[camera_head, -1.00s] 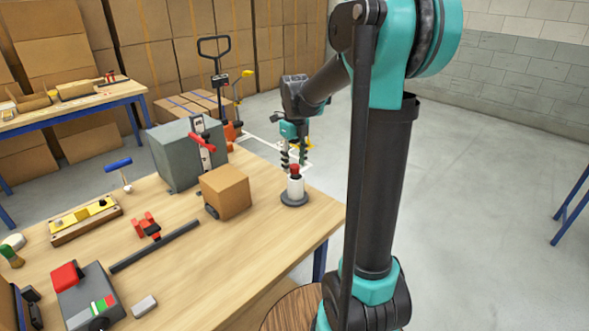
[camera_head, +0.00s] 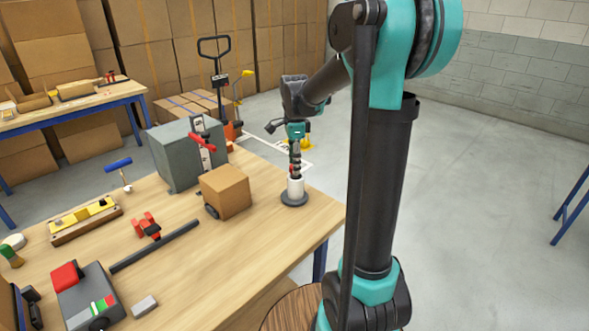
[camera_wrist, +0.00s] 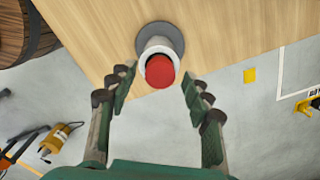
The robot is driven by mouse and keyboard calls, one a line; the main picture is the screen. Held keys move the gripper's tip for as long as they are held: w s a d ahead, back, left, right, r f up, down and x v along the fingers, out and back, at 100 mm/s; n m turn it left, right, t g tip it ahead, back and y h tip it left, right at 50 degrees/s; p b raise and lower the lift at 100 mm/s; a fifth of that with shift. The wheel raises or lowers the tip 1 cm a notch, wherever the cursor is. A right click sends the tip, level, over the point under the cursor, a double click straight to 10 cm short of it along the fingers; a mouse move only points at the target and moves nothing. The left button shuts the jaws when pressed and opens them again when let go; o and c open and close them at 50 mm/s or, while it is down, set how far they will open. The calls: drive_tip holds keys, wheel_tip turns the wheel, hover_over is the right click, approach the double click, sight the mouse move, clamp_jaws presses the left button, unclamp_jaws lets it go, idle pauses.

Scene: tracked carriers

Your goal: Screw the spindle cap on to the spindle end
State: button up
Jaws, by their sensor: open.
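A red cap (camera_wrist: 159,71) sits at the top end of a white cylinder (camera_wrist: 149,46), which stands upright on a round grey base (camera_wrist: 175,31). In the head view the white cylinder (camera_head: 295,188) and grey base (camera_head: 294,200) are at the table's right edge, with the cap mostly hidden behind my fingers. My gripper (camera_wrist: 158,78) points down over the cap. Its two fingers are open, one on either side of the red cap, with gaps showing in the wrist view. The thread and spindle end are hidden.
A cardboard box (camera_head: 225,191) stands just left of the white cylinder, with a grey case (camera_head: 176,158) behind it. A black bar (camera_head: 155,246) and a red-topped device (camera_head: 88,292) lie further left on the wooden table (camera_head: 245,262). The table's right corner is clear.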

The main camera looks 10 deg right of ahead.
drive_tip(key=n, duration=0.3)
drive_tip(key=shift+n, duration=0.4)
drive_tip(key=n, duration=0.4)
drive_tip(key=shift+n, duration=0.3)
drive_tip(key=n, duration=0.3)
drive_tip(key=shift+n, duration=0.4)
drive_tip(key=n, duration=0.4)
drive_tip(key=shift+n, duration=0.3)
drive_tip(key=shift+c, duration=0.2)
drive_tip(key=c, duration=1)
drive_tip(key=m, duration=0.7)
drive_tip(key=shift+m, duration=1.4)
